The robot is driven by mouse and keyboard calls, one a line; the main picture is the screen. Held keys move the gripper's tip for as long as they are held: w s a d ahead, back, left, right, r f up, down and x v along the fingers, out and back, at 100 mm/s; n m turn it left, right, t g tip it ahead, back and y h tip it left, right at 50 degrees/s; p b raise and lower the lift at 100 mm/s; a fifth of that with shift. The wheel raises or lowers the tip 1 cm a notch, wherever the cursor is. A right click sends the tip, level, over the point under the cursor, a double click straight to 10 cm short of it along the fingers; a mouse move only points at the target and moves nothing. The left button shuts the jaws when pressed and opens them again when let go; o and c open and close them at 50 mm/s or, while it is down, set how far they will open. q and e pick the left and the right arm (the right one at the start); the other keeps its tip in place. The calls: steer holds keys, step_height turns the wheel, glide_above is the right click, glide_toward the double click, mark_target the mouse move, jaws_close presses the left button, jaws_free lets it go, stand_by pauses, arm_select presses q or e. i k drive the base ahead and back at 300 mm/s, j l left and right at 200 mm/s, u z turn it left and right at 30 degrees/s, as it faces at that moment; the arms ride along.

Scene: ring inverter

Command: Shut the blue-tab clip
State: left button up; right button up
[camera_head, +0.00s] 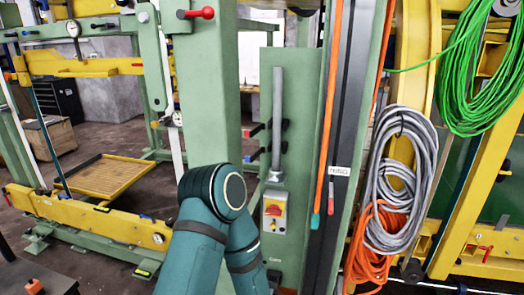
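I cannot make out a clip for certain. A long orange strip (333,110) hangs down the green post right of centre and ends in a small blue-green tab (316,220). Beside it a thinner dark strip ends in a small red tab (330,212). Whether either tab belongs to a clip, and whether it is open or shut, is too small to tell. My teal arm links rise from the bottom centre, left of these tabs and apart from them in the picture. Neither of my grippers is in view.
A red-and-yellow switch box (274,211) sits on the green panel behind my arm. Grey cable coils (400,180), orange cable (372,240) and green cable (470,75) hang at the right.

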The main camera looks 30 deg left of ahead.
mark_target(248, 158)
steer(key=j+z, duration=0.15)
steer(key=j, duration=0.5)
steer(key=j+z, duration=0.1)
steer(key=j, duration=0.55)
steer(key=k+j+z, duration=0.15)
steer(key=j, duration=0.45)
steer(key=k+j+z, duration=0.1)
steer(key=j, duration=0.55)
